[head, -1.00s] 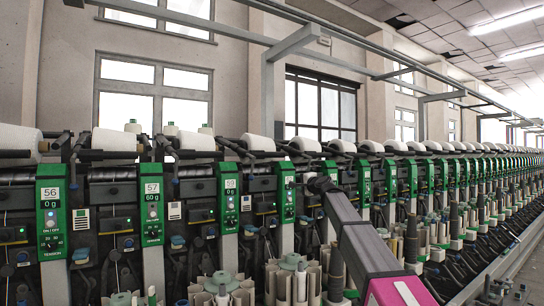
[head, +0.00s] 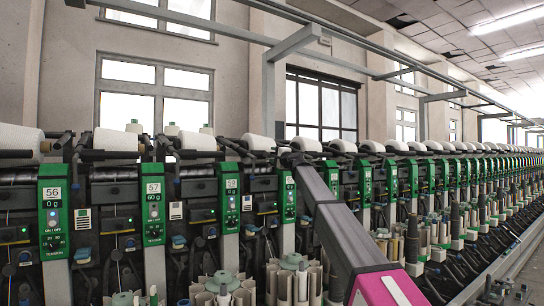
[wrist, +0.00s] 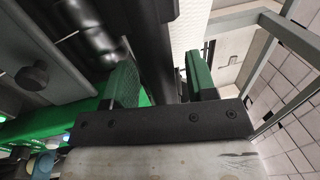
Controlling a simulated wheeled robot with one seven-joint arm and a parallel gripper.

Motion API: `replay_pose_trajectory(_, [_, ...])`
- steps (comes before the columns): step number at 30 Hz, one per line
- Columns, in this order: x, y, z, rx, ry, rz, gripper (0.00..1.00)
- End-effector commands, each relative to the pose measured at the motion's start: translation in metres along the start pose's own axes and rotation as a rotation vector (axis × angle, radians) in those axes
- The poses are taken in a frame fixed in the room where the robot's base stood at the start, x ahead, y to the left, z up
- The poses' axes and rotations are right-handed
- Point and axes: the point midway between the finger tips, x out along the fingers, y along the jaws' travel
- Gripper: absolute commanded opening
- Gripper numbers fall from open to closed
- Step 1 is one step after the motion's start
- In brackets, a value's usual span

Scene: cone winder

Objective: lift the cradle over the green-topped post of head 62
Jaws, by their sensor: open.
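My gripper (wrist: 162,80) shows in the wrist view with its two green-padded fingers apart. A dark bar (wrist: 155,45), perhaps part of a cradle, runs up the picture between the fingers; I cannot tell whether they touch it. A pale textured surface (wrist: 190,28), perhaps a yarn package, lies just beyond. A bright green surface (wrist: 65,125), likely a post top, shows at lower left. In the head view my forearm ends at the cradle row, near a green-topped post (head: 289,195); my fingers are hidden there. The number 62 is not readable on any post.
Green panels marked 56 (head: 53,215) and 57 (head: 153,210) stand at left. White yarn packages (head: 115,140) line the top of the machine. Bobbin holders (head: 222,292) stand low in front. Black rollers (wrist: 85,30) lie close by in the wrist view. The aisle (head: 525,255) is clear at right.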

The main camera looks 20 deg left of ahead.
Motion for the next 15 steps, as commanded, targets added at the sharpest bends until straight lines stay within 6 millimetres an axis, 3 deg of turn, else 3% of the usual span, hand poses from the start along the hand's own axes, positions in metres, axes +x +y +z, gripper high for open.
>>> replay_pose_trajectory(4, [0.020, 0.000, -0.001, 0.000, 0.000, 0.000, 0.52])
replay_pose_trajectory(14, [0.024, 0.001, 0.000, 0.000, 0.000, 0.001, 0.52])
replay_pose_trajectory(15, [0.024, 0.001, 0.000, 0.000, 0.000, 0.001, 0.42])
